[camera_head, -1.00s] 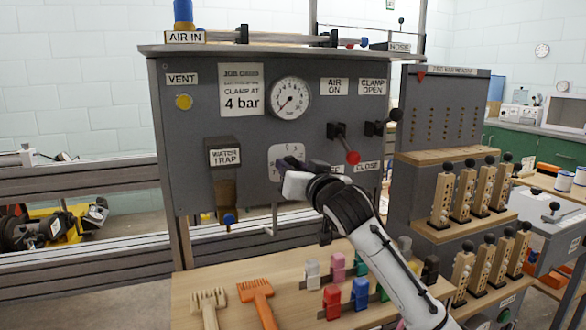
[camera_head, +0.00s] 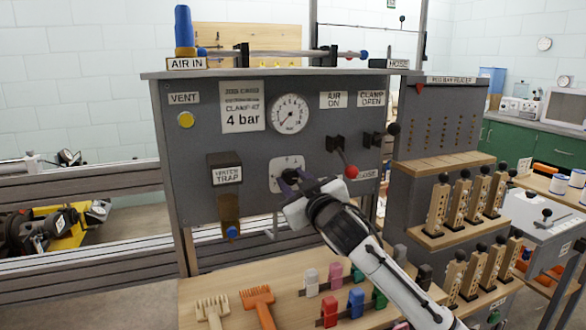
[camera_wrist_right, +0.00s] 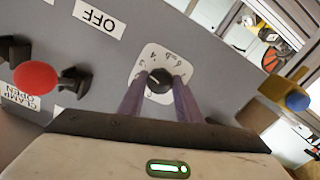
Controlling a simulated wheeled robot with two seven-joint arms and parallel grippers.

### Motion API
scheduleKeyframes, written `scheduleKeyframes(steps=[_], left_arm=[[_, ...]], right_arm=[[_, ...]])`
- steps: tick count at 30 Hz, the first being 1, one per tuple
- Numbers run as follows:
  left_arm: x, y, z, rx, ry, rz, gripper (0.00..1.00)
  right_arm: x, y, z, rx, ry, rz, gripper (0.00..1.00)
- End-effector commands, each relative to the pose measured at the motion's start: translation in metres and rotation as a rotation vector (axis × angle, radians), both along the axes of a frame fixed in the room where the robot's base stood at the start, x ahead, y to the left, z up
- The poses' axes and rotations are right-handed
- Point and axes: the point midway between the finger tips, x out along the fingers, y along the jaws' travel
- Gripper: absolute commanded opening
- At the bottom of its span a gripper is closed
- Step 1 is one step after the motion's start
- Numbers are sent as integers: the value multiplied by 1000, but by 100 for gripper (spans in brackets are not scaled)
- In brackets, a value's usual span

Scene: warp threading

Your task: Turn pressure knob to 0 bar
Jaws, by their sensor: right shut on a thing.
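The pressure knob is a small black knob on a white numbered dial plate (camera_head: 280,165), low in the middle of the grey panel (camera_head: 245,150). In the right wrist view the knob (camera_wrist_right: 159,81) sits between the two purple fingers of my right gripper (camera_wrist_right: 160,98), which is shut on it. In the head view my right gripper (camera_head: 294,183) reaches the dial from the lower right and hides part of it. The round pressure gauge (camera_head: 290,113) is above the knob, its needle pointing to the lower left. My left gripper is not in view.
A red-knobbed lever (camera_head: 351,172) and a black-knobbed lever (camera_head: 393,129) stick out right of the dial. The water trap (camera_head: 226,175) hangs at left. A wooden bench (camera_head: 240,290) with combs and coloured clips lies below.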

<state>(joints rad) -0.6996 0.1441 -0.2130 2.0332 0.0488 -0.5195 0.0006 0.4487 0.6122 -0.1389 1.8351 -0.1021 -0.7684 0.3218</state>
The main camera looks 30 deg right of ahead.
Motion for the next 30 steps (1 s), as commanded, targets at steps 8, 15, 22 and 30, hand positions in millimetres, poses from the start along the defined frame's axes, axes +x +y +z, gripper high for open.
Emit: scheduleKeyframes(steps=[8,15,22,30], left_arm=[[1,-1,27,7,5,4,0],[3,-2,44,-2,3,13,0],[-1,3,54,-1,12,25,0],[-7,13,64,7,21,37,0]], right_arm=[[0,0,4,-259,67,1,9],[0,0,3,-479,120,1,9],[0,-1,3,-691,170,2,9],[0,-1,3,-942,231,2,9]])
